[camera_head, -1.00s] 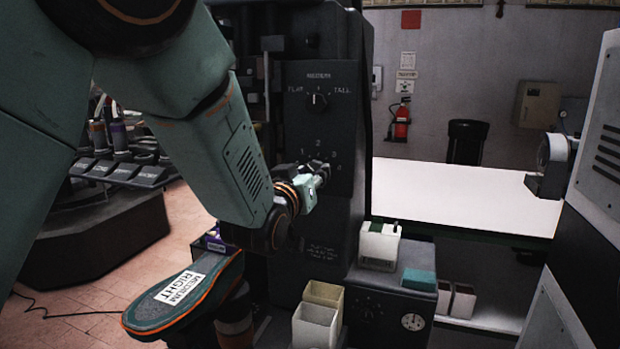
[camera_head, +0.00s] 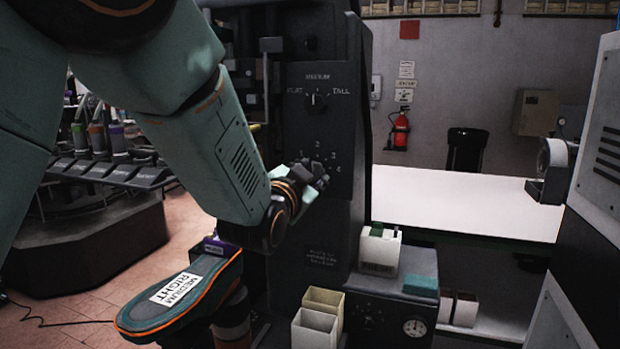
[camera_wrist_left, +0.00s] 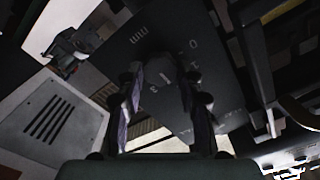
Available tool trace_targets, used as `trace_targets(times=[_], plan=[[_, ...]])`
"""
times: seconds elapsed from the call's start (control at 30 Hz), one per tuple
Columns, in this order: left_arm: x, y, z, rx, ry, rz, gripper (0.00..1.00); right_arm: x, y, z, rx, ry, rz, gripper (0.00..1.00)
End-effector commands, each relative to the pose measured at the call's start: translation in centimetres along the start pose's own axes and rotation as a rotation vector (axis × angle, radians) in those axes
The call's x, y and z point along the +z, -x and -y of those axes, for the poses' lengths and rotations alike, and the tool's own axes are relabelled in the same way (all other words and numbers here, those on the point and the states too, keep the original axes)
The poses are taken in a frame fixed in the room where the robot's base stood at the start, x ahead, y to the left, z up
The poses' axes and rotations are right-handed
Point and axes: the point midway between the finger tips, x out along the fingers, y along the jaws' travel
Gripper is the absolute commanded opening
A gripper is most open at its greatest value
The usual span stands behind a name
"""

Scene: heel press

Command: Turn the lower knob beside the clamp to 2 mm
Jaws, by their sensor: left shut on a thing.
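The lower knob sits on the dark upright panel (camera_head: 345,130) in the head view, hidden behind my left gripper (camera_head: 314,176). Small white numbers show around it, with 2 at the top and 3 to its upper right. In the left wrist view the dark knob (camera_wrist_left: 160,72) lies between the two fingers of my left gripper (camera_wrist_left: 160,108), which is shut on it. Numbers and "mm" show on the tilted panel there. The knob's pointer is too dark to read. An upper knob (camera_head: 316,100), marked flat, medium and tall, is above. My right gripper is out of view.
A sole marked "medium right" (camera_head: 205,276) stands below my left forearm. Cream bins (camera_head: 315,326), a white box (camera_head: 379,252) and a teal block (camera_head: 420,286) are low in front of the machine. A white-topped table (camera_head: 460,200) is behind on the right.

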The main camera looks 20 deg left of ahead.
Motion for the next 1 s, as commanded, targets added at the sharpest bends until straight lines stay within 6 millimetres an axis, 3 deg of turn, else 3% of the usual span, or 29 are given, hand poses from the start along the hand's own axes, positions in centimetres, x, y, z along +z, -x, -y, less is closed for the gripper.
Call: trace_targets(times=[0.03,0.7,0.73,1.0], plan=[[0.65,0.14,-0.38,0.009,-0.016,0.016,0.04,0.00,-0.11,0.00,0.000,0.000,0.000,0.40],[0.67,0.15,-0.35,0.009,-0.065,0.017,0.04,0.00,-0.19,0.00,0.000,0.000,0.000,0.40],[0.67,0.15,-0.35,0.009,-0.065,0.017,0.39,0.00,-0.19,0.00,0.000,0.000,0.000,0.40],[0.35,0.08,-0.18,0.005,-0.065,0.009,0.59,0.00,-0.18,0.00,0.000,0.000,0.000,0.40]])
